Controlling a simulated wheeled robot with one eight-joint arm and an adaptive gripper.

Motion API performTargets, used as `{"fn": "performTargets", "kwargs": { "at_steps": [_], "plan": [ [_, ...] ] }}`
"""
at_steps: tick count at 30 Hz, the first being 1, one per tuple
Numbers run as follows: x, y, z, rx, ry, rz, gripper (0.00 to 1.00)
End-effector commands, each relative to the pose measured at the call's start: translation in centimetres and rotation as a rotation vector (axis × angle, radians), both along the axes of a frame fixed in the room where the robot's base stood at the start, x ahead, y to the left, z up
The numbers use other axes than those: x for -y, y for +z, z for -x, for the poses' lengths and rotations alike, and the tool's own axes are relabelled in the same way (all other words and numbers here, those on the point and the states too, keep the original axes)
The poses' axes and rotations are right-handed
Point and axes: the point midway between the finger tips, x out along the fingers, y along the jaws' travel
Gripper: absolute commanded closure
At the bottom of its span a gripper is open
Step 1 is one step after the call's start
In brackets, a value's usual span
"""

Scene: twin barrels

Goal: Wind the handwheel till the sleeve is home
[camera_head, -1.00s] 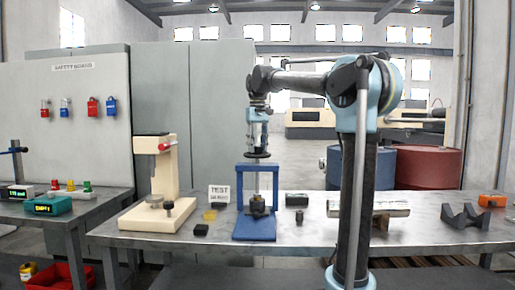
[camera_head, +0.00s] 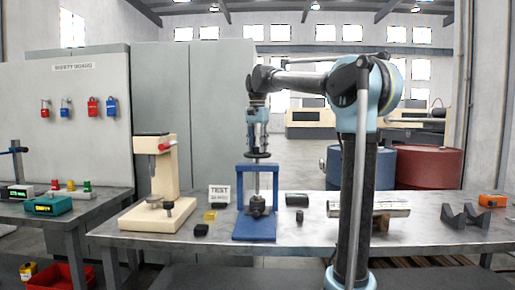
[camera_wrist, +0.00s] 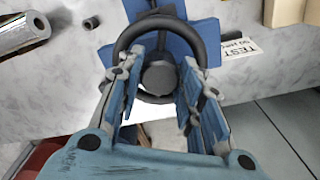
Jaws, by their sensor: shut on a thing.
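A blue press frame (camera_head: 240,215) stands on the bench, with a pale upright screw in its middle. The black handwheel (camera_head: 257,155) sits level at the top of the press. It also shows as a dark ring with a round hub in the wrist view (camera_wrist: 207,50). My gripper (camera_wrist: 160,76) points down at the wheel from above, its two fingers inside the rim on either side of the hub, closed on the wheel. A dark block (camera_head: 257,207) sits low in the frame under the screw. I cannot make out the sleeve's seating at this size.
A cream press (camera_head: 162,170) and a TEST sign (camera_head: 219,196) stand to the left. Small dark parts (camera_head: 296,200) lie just right of the blue frame. A metal cylinder on a stand (camera_head: 390,209) and dark V-blocks (camera_head: 466,215) are further right.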

Motion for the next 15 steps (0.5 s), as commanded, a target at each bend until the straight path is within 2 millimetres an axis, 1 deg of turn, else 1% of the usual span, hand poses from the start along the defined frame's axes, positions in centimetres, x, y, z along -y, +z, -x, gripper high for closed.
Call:
{"fn": "performTargets", "kwargs": {
  "at_steps": [6,15],
  "plan": [
    [0.0,-0.1,-0.01,0.0,-0.114,0.001,0.9],
    [-0.04,-0.1,-0.01,-0.001,-0.183,0.0,0.9]
  ]
}}
